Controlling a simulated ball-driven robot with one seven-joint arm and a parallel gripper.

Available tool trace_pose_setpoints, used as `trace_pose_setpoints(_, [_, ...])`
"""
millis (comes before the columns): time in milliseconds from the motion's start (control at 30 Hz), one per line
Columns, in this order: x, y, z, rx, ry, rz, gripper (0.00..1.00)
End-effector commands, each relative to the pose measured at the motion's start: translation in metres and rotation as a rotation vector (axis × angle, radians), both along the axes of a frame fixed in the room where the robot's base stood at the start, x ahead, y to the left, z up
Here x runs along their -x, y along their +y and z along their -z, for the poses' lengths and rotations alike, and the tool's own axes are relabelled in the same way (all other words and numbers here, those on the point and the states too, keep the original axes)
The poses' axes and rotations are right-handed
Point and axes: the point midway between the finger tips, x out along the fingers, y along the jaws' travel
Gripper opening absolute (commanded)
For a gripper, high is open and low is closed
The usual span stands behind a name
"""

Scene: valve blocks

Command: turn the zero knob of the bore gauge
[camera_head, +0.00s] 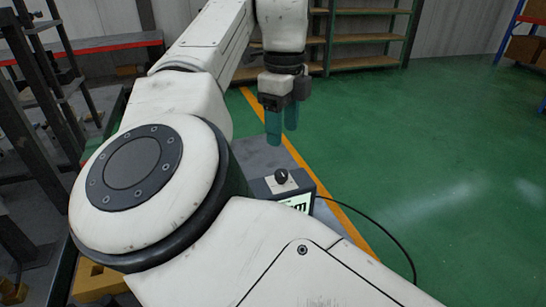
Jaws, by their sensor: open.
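The bore gauge (301,201) is a dark box with a lit, pale green display, partly hidden behind my arm. I take this for the zero knob. My gripper (281,137) has two teal fingers pointing down. It is above the knob in the picture and apart from it, with nothing seen between the fingers. The fingers partly overlap in this view, but the gripper is open.
The gauge is on a grey surface (254,156), mostly covered by my arm. A black cable (385,232) curves from the gauge to the right. Green floor (440,150) is clear on the right. Dark metal racks (35,110) stand at left, and shelves (360,37) stand at the back.

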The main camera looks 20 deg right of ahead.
Motion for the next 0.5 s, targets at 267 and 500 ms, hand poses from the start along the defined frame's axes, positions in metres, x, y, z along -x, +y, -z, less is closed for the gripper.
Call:
trace_pose_setpoints(267, [0.0, 0.002, 0.024, -0.004, 0.002, 0.002, 0.59])
trace_pose_setpoints(500, [0.0, 0.001, 0.068, -0.002, 0.002, 0.002, 0.59])
